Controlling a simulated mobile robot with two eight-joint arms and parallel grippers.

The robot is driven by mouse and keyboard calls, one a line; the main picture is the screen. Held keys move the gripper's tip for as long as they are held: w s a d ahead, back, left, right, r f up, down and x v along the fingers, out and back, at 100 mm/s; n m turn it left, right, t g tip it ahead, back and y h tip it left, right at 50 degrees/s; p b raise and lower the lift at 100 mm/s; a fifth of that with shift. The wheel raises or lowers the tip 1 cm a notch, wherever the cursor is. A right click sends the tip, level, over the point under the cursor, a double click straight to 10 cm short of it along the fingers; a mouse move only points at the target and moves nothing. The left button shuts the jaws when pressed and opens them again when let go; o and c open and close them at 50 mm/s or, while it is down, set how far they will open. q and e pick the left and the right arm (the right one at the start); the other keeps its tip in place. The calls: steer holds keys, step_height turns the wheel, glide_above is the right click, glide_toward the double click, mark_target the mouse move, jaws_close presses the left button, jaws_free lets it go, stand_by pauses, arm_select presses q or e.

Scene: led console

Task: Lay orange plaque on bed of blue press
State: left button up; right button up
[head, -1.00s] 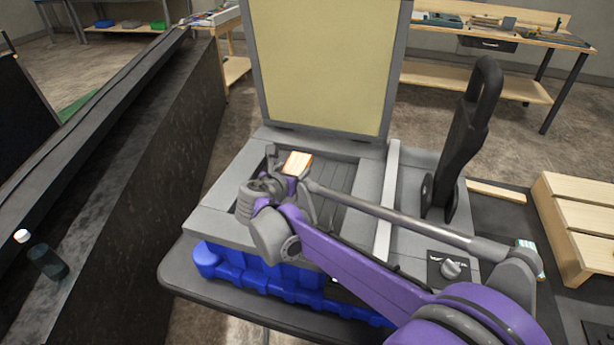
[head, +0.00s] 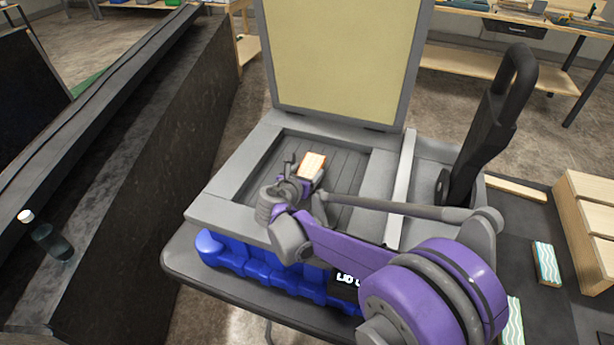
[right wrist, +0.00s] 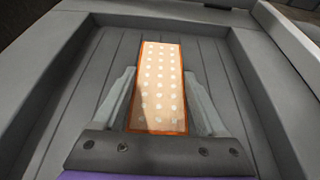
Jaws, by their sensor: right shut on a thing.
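The orange plaque (head: 312,165), with pale dots on its face, is in my right gripper (head: 302,185) over the bed. In the right wrist view the plaque (right wrist: 159,85) lies between the two fingers of the gripper (right wrist: 163,105), which are shut on its sides. The press has a blue base (head: 262,268), a grey frame and a raised lid with a yellowish inner face (head: 345,60). Its recessed slatted bed (head: 345,178) also fills most of the right wrist view (right wrist: 90,90). I cannot tell whether the plaque touches the bed. My left gripper is not in view.
A black lever handle (head: 490,125) stands upright right of the bed. Green-and-white wavy plaques (head: 546,264) and a wooden crate (head: 585,215) are at the right. A bottle (head: 50,240) lies on the dark surface at the left.

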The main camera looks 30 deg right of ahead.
steer(key=shift+f, duration=0.75)
steer(key=o, duration=1.4)
steer(key=shift+f, duration=0.15)
steer(key=shift+s+a+r, duration=0.15)
steer(key=shift+a+r, duration=0.05)
steer(key=shift+r, duration=0.05)
steer(key=v, duration=1.1)
steer(key=shift+s+a+r, duration=0.1)
steer(key=shift+s+r, duration=0.05)
